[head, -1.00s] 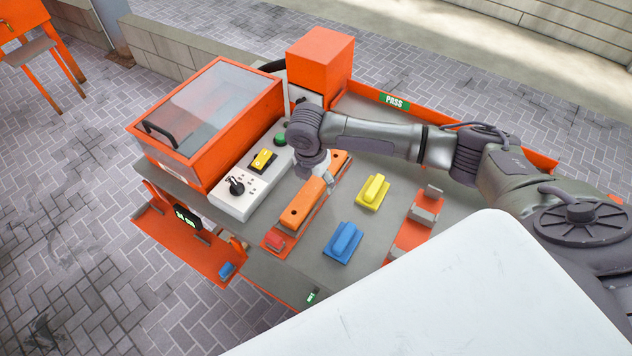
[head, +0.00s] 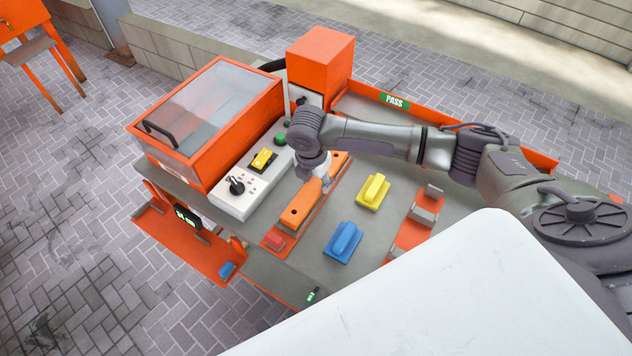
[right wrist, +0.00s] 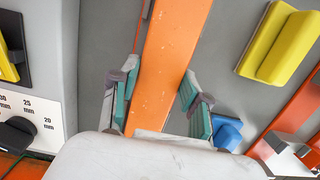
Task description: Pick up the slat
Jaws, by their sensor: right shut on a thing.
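The slat (head: 303,205) is a long orange bar with a dark hole near its front end. It lies over the grey bench top, in line with an orange fixture that has a red block at the front. My right gripper (head: 325,182) is over the slat's middle, shut on it. In the right wrist view the slat (right wrist: 172,65) runs between the two green-padded fingers of my right gripper (right wrist: 160,98). Whether the slat is clear of its support cannot be told. My left gripper is not in view.
A yellow handled block (head: 373,191) and a blue one (head: 343,241) stand right of the slat. An orange bracket fixture (head: 412,235) is further right. A control panel (head: 245,185) and an orange clear-lidded box (head: 215,115) stand left. A PASS sign (head: 394,101) is on the back rail.

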